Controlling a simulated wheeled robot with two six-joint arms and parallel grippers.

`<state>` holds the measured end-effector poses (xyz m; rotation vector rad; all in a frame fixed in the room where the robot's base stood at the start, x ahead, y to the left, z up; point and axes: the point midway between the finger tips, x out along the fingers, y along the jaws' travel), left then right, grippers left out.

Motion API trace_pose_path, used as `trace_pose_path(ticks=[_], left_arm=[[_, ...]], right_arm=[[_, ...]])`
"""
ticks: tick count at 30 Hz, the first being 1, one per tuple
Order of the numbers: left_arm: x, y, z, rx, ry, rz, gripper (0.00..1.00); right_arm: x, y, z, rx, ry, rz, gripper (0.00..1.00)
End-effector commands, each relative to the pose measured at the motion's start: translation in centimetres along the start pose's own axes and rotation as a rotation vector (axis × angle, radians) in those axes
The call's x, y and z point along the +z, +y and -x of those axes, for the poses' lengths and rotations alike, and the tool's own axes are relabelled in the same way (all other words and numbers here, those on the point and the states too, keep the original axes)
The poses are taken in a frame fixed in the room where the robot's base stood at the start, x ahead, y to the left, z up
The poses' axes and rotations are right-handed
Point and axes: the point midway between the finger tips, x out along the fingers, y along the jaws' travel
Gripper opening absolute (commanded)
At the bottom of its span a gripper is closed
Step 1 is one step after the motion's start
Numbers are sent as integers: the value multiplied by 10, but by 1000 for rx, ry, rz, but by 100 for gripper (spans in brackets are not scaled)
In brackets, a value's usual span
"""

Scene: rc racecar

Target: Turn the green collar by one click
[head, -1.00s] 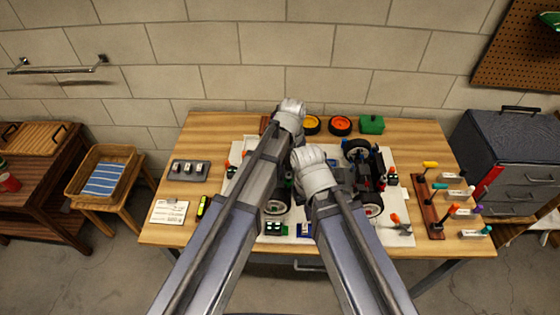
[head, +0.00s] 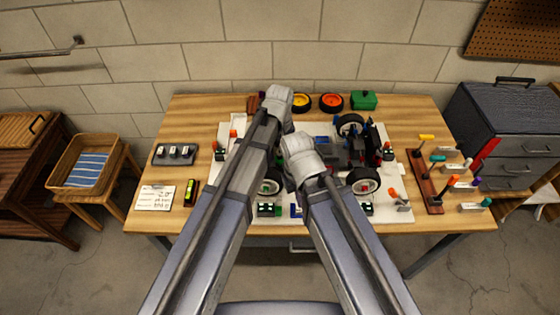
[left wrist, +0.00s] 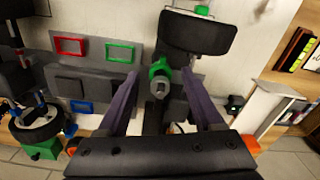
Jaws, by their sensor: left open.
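The green collar (left wrist: 160,70) sits around a dark shaft with a grey end, close to a black wheel (left wrist: 198,33) of the car in the left wrist view. My left gripper (left wrist: 161,77) is open, with one purple finger on each side of the collar. I cannot tell whether the fingers touch it. In the head view the car (head: 352,150) lies on a white mat (head: 398,214), partly covered by my arms. The collar and both sets of fingertips are hidden there behind my wrists.
A screwdriver rack (head: 426,182) stands at the right of the table. A card (head: 156,196) and a grey switch block (head: 174,154) lie on the left.

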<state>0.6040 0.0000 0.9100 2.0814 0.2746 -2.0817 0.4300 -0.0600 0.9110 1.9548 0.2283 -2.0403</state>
Motion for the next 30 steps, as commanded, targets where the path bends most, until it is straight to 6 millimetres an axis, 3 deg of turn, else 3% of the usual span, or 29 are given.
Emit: trace_pose_path(ticks=[3, 12, 30], left_arm=[[0, 0, -12, 0, 0, 0, 68], [0, 0, -11, 0, 0, 0, 68], [0, 0, -11, 0, 0, 0, 0]], right_arm=[[-1, -1, -12, 0, 0, 0, 0], [-1, -1, -11, 0, 0, 0, 0], [-1, -1, -11, 0, 0, 0, 0]])
